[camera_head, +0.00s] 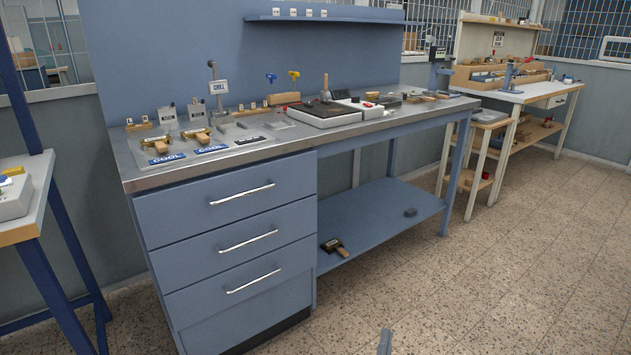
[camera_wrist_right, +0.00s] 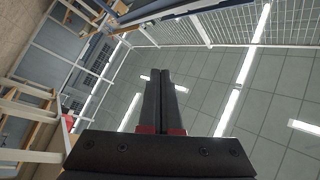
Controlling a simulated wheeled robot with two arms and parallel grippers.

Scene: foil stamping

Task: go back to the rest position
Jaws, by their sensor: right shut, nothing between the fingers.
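My right gripper (camera_head: 385,342) shows only as a small grey tip at the bottom edge of the head view, over the speckled floor and in front of the blue workbench (camera_head: 232,232). In the right wrist view the right gripper's two dark fingers (camera_wrist_right: 160,76) lie side by side, shut and empty. They touch nothing. The wrist view looks up past them at the tiled ceiling and bright light strips. My left gripper is in neither view.
The workbench top carries brass-coloured tools by blue COOL labels (camera_head: 167,158) and a black-topped plate unit (camera_head: 325,113). A dark tool (camera_head: 335,247) lies on the lower shelf. Another bench (camera_head: 525,93) stands at right, a table at left. The floor in front is clear.

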